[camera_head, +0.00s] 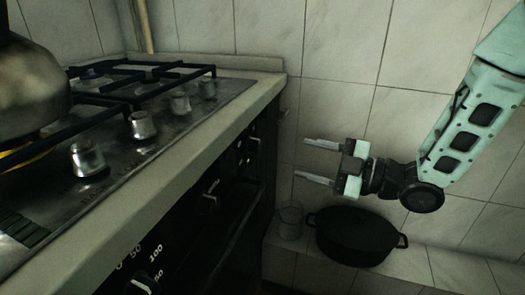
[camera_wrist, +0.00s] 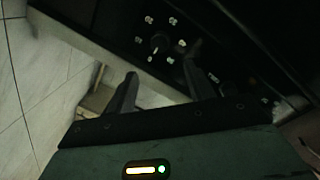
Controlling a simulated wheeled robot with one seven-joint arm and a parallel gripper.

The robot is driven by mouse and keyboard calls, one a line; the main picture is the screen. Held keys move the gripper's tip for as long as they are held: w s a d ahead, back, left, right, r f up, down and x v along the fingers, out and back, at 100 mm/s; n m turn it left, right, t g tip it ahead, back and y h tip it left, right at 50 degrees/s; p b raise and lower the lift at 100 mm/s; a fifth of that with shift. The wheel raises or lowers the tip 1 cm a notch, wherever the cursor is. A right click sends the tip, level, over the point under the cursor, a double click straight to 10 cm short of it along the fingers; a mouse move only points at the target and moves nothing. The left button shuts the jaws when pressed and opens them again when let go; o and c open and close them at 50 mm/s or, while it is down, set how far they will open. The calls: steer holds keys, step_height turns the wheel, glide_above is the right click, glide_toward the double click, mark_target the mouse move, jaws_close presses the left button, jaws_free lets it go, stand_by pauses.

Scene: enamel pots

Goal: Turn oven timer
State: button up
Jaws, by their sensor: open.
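The oven's black front panel (camera_head: 228,176) carries several knobs. The far knob (camera_head: 252,146) is near the panel's right end. A nearer knob (camera_head: 147,284) has numbers such as 50 and 100 around it. I cannot tell for sure which knob is the timer. My gripper (camera_head: 302,158) is open and empty, right of the panel and apart from it, fingers pointing left. In the wrist view a dark knob (camera_wrist: 158,43) ringed by pale marks shows just beyond the open fingertips (camera_wrist: 160,70), roughly between them.
The stove top (camera_head: 150,125) has burner grates, metal knobs and a kettle (camera_head: 30,85) at left. Its pale counter edge (camera_head: 190,160) overhangs the panel. A black pot (camera_head: 355,236) and a clear glass (camera_head: 290,222) stand on a tiled ledge below my gripper. A tiled wall is behind.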

mark_target(259, 147)
steer(key=b+x, duration=0.1)
steer(key=x, duration=1)
steer(key=shift+w+a, duration=0.1)
steer(key=shift+a, duration=0.15)
steer(key=c, duration=0.9)
